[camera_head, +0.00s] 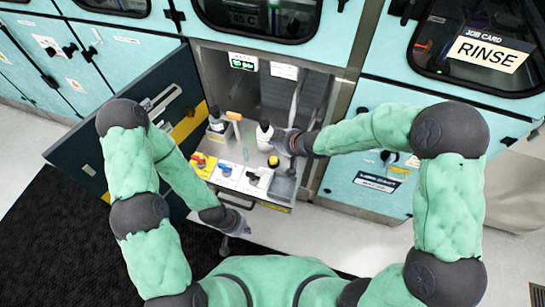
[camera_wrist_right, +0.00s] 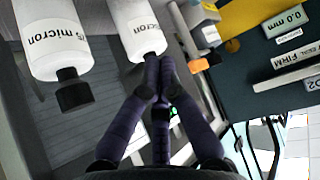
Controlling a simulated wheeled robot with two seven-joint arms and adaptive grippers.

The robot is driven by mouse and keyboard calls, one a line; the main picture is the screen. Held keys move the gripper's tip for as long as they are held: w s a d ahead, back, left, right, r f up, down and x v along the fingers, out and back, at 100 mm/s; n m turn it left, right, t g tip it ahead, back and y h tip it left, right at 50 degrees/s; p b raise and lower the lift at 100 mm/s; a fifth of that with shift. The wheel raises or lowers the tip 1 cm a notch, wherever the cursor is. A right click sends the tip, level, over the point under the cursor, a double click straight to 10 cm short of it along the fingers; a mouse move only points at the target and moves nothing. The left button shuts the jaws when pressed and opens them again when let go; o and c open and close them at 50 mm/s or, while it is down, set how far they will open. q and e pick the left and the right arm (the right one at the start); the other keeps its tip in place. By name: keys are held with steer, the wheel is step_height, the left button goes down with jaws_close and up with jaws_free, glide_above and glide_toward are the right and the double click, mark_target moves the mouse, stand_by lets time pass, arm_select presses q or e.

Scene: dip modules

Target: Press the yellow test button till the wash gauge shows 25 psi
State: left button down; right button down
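A yellow plate (camera_head: 203,165) with a red knob sits at the left of the white control panel (camera_head: 240,178) in the open cabinet; I cannot single out the yellow test button. A small green-lit display (camera_head: 242,63) hangs at the cabinet's back, its figures too small to read. My right gripper (camera_head: 283,140) is beside a white bottle (camera_head: 264,138). In the right wrist view its fingers (camera_wrist_right: 160,70) are drawn together in front of a white bottle's neck (camera_wrist_right: 140,28); no firm hold shows. My left gripper (camera_head: 235,222) is below the panel's front edge, its fingers unclear.
A second white bottle (camera_wrist_right: 50,35) with a black cap is nearby. An orange-headed tool (camera_head: 234,116) stands behind the panel. The open dark door (camera_head: 80,150) bounds the left. A RINSE job card (camera_head: 490,53) is upper right.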

mark_target(274, 161)
steer(key=shift+f, duration=0.1)
step_height(274, 161, down, 8)
steer(key=b, duration=0.7)
steer(key=shift+b, duration=0.35)
steer(key=shift+f+b, duration=0.35)
steer(key=shift+f, duration=0.1)
stand_by(0.7)
steer(key=shift+f, duration=0.3)
steer(key=shift+f+b, duration=0.6)
steer(key=shift+b, duration=0.1)
stand_by(0.7)
steer(key=shift+r, duration=0.1)
stand_by(0.4)
steer(key=shift+r+p, duration=0.95)
steer(key=shift+p, duration=0.05)
